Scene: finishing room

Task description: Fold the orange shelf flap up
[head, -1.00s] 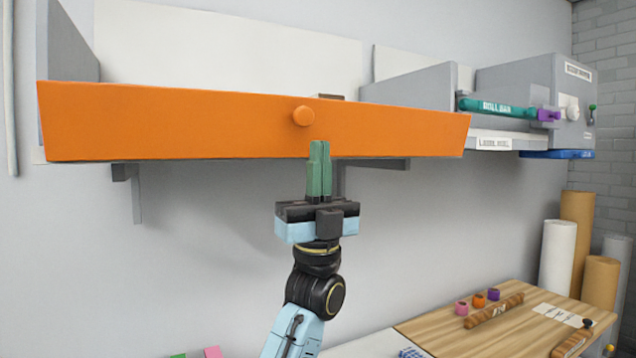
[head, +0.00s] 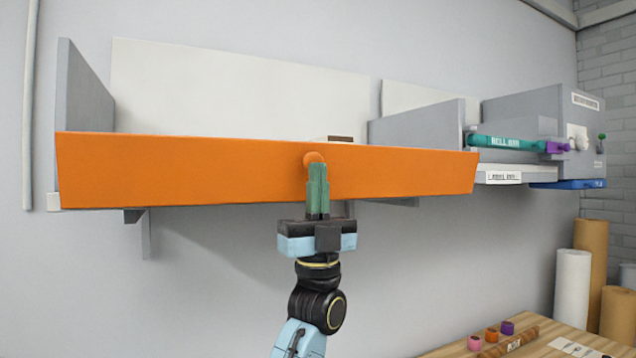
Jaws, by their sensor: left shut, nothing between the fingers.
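The orange shelf flap (head: 220,172) runs along the front of a grey wall shelf. Its broad face is turned toward me, and the shelf's grey left side panel (head: 82,95) rises behind it. A round orange knob (head: 314,158) sits near the middle of the flap's upper part. My left gripper (head: 317,172) points up in front of the flap, its green fingers shut and empty. The fingertips overlap the lower part of the knob in the picture; I cannot tell whether they touch it. My right gripper is not in view.
To the right, a grey unit holds a teal bar (head: 505,143) with a purple end. Below it is a blue tray (head: 568,184). A wooden table (head: 480,345) with small coloured items stands lower right, near upright rolls (head: 571,288).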

